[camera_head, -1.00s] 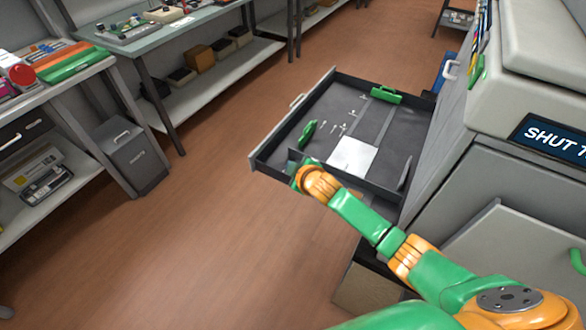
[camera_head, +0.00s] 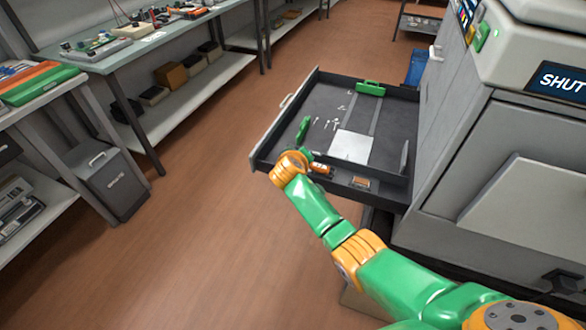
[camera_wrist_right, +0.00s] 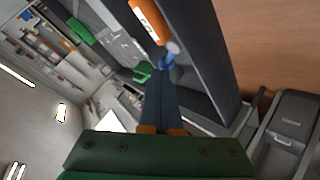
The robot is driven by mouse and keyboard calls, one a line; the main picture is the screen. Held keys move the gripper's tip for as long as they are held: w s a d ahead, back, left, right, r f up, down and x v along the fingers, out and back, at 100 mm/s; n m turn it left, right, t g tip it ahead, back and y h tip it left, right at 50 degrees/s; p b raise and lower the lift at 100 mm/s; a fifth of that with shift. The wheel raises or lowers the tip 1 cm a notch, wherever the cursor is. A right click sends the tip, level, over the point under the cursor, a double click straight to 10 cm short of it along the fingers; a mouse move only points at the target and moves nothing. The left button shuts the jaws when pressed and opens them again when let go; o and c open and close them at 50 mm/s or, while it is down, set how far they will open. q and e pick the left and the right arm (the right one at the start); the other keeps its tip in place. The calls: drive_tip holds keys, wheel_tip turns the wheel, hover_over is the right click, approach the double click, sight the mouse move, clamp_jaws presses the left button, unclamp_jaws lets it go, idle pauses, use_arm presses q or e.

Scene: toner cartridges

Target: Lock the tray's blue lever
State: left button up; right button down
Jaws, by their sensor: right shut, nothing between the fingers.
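The pulled-out grey tray (camera_head: 272,133) juts from the printer in the head view. In the right wrist view a small blue lever (camera_wrist_right: 167,59) with a pale rounded end stands by the tray's dark wall, beside an orange labelled piece (camera_wrist_right: 148,20). My right gripper (camera_wrist_right: 161,82) is shut and empty, its fingertips close to the lever; I cannot tell whether they touch. In the head view my right wrist reaches the tray's near left corner, and the lever cannot be made out. The orange piece (camera_head: 320,170) shows beside my wrist. My left gripper is not in view.
Two green handles (camera_head: 369,88) (camera_head: 302,130), a white square (camera_head: 351,147) and several small pale marks lie inside the tray. The grey printer (camera_head: 500,150) stands to the right. Benches with shelves are at left and back; open floor lies left of the tray.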

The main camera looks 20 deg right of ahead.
drive_tip(key=shift+d+f+m+h, duration=0.1)
drive_tip(key=shift+d+m+h, duration=0.1)
drive_tip(key=shift+m+h, duration=0.25)
drive_tip(key=shift+d+g+b, duration=0.1)
drive_tip(key=shift+g+b, duration=0.2)
drive_tip(key=shift+b, duration=0.1)
drive_tip(key=shift+d, duration=0.25)
idle(1.1)
drive_tip(key=shift+s+a+p, duration=0.15)
drive_tip(key=shift+s+p, duration=0.3)
drive_tip(key=shift+p, duration=0.4)
drive_tip(key=shift+s+a, duration=0.1)
drive_tip(key=shift+s, duration=0.15)
